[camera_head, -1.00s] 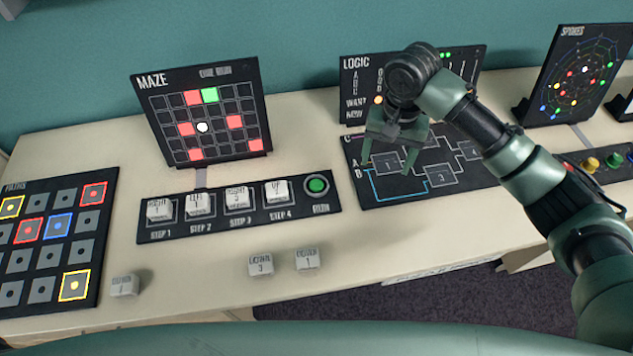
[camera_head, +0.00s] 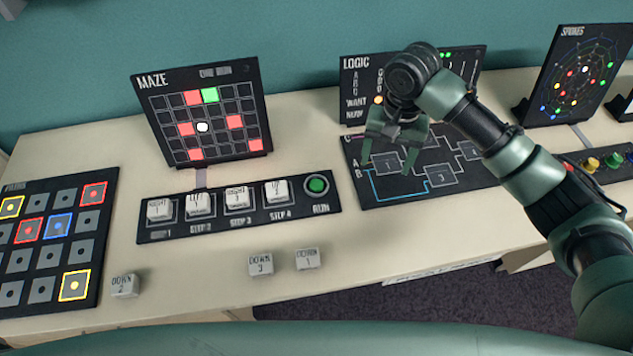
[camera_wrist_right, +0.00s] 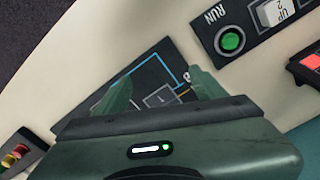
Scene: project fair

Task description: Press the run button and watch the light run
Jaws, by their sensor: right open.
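The green run button (camera_head: 317,184) sits at the right end of the black step strip (camera_head: 300,207), labelled RUN. It also shows in the right wrist view (camera_wrist_right: 230,40). White blocks, RIGHT 1 (camera_head: 160,209), LEFT, RIGHT 3 and UP (camera_head: 277,190), fill steps 1 to 4. The MAZE board (camera_head: 160,130) stands behind, with a white light (camera_head: 203,127), several red squares and a green square (camera_head: 209,95) in the top row. My right gripper (camera_head: 393,160) is open and empty above the LOGIC panel, right of the button and apart from it. My left gripper is out of view.
Loose blocks DOWN 2 (camera_head: 124,286), DOWN 3 (camera_head: 260,264) and DOWN 1 (camera_head: 307,259) lie in front of the strip. The LOGIC panel (camera_head: 400,196) lies to the right, the FILTERS panel (camera_head: 60,215) to the left. The SPOKES board (camera_head: 575,75) stands at far right.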

